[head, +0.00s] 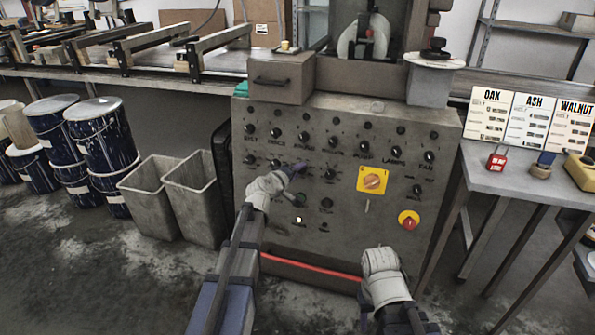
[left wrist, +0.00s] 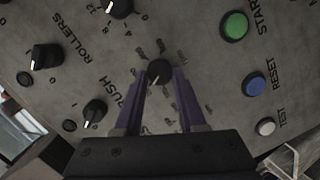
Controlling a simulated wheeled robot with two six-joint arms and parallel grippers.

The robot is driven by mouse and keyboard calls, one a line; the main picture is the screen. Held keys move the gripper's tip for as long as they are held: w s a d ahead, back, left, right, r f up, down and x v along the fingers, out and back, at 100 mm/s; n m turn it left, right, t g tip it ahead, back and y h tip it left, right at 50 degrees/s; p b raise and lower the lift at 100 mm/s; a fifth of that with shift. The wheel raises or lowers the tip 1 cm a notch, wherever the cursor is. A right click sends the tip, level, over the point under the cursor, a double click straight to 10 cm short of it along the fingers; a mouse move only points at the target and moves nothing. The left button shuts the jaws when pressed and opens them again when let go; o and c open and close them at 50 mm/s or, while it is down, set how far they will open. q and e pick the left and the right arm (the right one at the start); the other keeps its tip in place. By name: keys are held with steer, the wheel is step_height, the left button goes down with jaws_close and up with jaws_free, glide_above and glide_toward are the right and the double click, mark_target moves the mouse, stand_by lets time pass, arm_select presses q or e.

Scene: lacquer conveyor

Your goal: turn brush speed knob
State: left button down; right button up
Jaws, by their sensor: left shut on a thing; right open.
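In the left wrist view a small round black knob (left wrist: 159,71) with a white pointer mark sits between the two purple fingers of my left gripper (left wrist: 160,76), which is shut on it. In the head view my left gripper (head: 297,167) reaches the middle of the grey control panel (head: 250,215) and covers the knob there. My right gripper (head: 381,262) is low in front of the panel, apart from it. Its fingers are hidden behind its pale wrist.
In the left wrist view, a ROLLERS knob (left wrist: 46,57), another black knob (left wrist: 95,112), a green START button (left wrist: 235,25) and a blue RESET button (left wrist: 255,86) surround the gripper. Grey bins (head: 195,195) stand left of the panel, a side table (head: 500,178) right.

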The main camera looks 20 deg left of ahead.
stand_by(0.4)
arm_select(q)
steer(key=shift+c, duration=2.4)
jaws_free()
steer(key=shift+s, duration=0.1)
steer(key=p+v, duration=0.2)
steer(key=v, duration=0.5)
steer(key=shift+s+r, duration=0.2)
steer(key=shift+s, duration=0.1)
